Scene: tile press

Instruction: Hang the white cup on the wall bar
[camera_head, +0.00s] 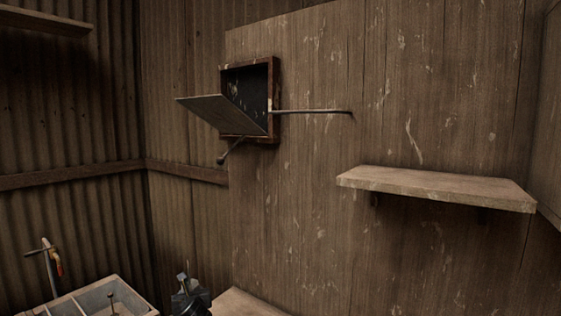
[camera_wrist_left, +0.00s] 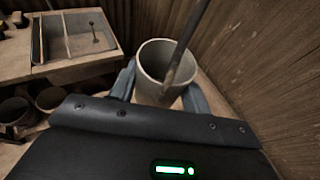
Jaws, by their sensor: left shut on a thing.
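The white cup (camera_wrist_left: 148,62) shows in the left wrist view, its open mouth toward the camera. My left gripper (camera_wrist_left: 160,90) is shut on it, with a blue-grey finger on each side. A dark rod crosses in front of the cup's mouth; I cannot tell whether its end is inside. In the head view my left gripper (camera_head: 190,297) is partly visible at the bottom edge, and I cannot make out the cup there. A thin horizontal bar (camera_head: 312,111) extends right from the wall box. A shorter knobbed rod (camera_head: 230,151) is below the box. My right gripper is not in view.
The wall box (camera_head: 276,100) has its flap (camera_head: 220,110) hanging open. A wooden shelf (camera_head: 440,185) juts out at right. A divided crate (camera_head: 85,300) stands lower left, beside a clamp-like tool (camera_head: 48,262). Dark cups (camera_wrist_left: 50,98) are lower left in the wrist view.

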